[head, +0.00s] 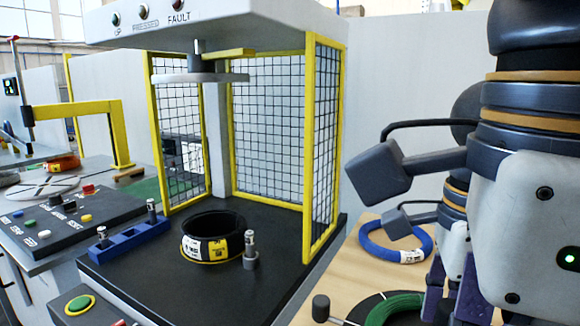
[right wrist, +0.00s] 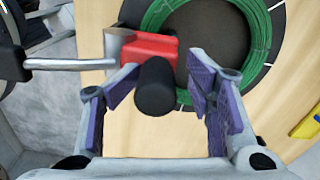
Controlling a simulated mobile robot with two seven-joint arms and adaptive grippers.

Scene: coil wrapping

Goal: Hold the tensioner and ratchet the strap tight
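The tensioner (right wrist: 150,50) shows in the right wrist view as a red body with a silver lever running left and a dark knob (right wrist: 154,86) toward me. It sits at the near edge of a green coil (right wrist: 262,35). My right gripper (right wrist: 163,80) is open, its purple pads on either side of the knob; a gap shows on both sides. In the head view, a dark grip on a rod (head: 320,307) at the bottom edge may be the lever's end. The green coil (head: 396,308) is partly hidden there by my right arm. My left gripper is out of view. I cannot make out a strap.
A blue coil (head: 372,246) lies on the wooden table (head: 345,262) behind the green coil. To the left, a press with yellow mesh guards (head: 322,150) holds a black coil (head: 212,228). A button panel (head: 62,222) stands further left.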

